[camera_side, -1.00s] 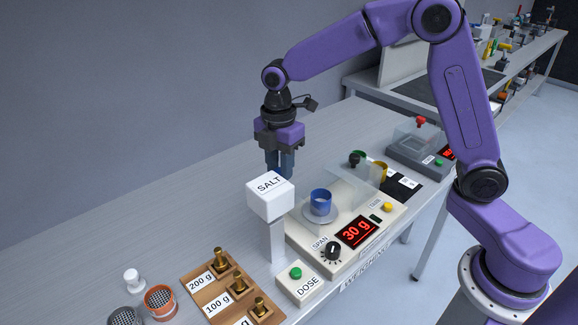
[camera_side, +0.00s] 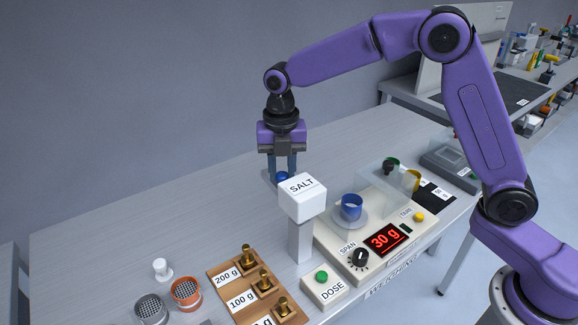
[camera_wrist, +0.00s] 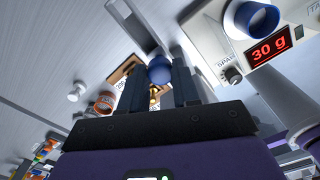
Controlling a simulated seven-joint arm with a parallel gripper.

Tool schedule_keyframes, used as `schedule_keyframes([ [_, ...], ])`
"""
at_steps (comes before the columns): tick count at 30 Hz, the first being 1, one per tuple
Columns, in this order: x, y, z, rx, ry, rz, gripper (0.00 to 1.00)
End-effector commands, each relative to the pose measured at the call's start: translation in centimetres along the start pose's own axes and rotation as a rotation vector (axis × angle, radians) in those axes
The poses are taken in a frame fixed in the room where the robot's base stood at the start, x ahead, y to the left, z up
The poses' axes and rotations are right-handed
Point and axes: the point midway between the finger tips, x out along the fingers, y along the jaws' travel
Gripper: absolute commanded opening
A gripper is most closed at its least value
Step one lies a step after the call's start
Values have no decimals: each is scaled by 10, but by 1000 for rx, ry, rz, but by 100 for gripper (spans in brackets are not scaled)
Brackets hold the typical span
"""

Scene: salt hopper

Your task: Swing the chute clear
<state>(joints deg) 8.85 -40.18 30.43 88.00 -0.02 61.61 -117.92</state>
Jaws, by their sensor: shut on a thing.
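My gripper (camera_side: 281,168) points down just behind the white SALT hopper (camera_side: 302,199) and is shut on a blue ball knob (camera_side: 283,177). In the wrist view the blue ball (camera_wrist: 160,69) sits between the two dark fingers. A grey piece (camera_wrist: 132,25) runs from beside the ball to the upper left; it may be the chute, but I cannot tell for sure. In the side view the chute is hidden or cannot be made out. The hopper stands on a pale column beside the scale.
A scale (camera_side: 335,240) reading 30 g carries a blue cup (camera_side: 351,207) on a pan, with a clear shield behind. A DOSE button box (camera_side: 323,289), a wooden weight rack (camera_side: 233,290) and an orange cup (camera_side: 186,293) stand in front. The bench behind and left is clear.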

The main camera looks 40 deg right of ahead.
Motion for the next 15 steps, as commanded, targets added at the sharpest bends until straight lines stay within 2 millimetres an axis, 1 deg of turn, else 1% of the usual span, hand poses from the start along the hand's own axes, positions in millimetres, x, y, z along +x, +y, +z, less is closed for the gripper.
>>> schedule_keyframes([
  [1, -2, 3, -2, -21, -1, 5, 0],
  [6, -2, 7, -4, -76, -1, 5, 0],
  [15, -2, 9, -5, -107, -1, 6, 0],
])
